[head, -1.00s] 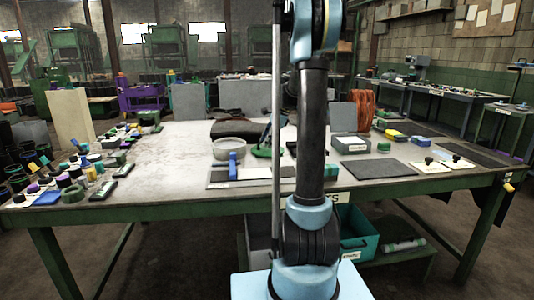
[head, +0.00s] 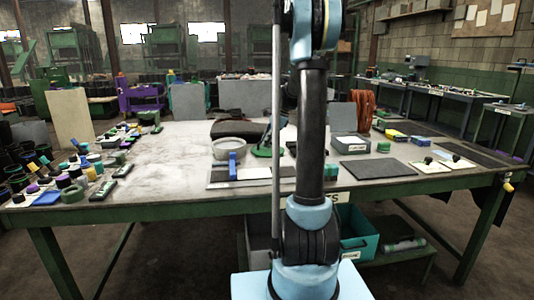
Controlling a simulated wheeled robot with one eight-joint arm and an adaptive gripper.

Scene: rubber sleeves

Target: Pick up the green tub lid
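My arm rises through the middle of the head view in front of the table. Its upper end leaves the top of the picture, and my gripper is not in view. I cannot pick out the green tub lid for sure. A flat green object (head: 263,152) lies mid-table, just left of my arm and partly overlapped by a dark upright part. A round pale tub (head: 229,150) stands left of it.
The worktable (head: 170,165) has a bare stretch left of centre. A blue block (head: 232,165) stands on a pale strip near the front edge. Grey boxes, a dark mat (head: 378,169) and small tools fill the right side. A teal bin (head: 355,228) sits below.

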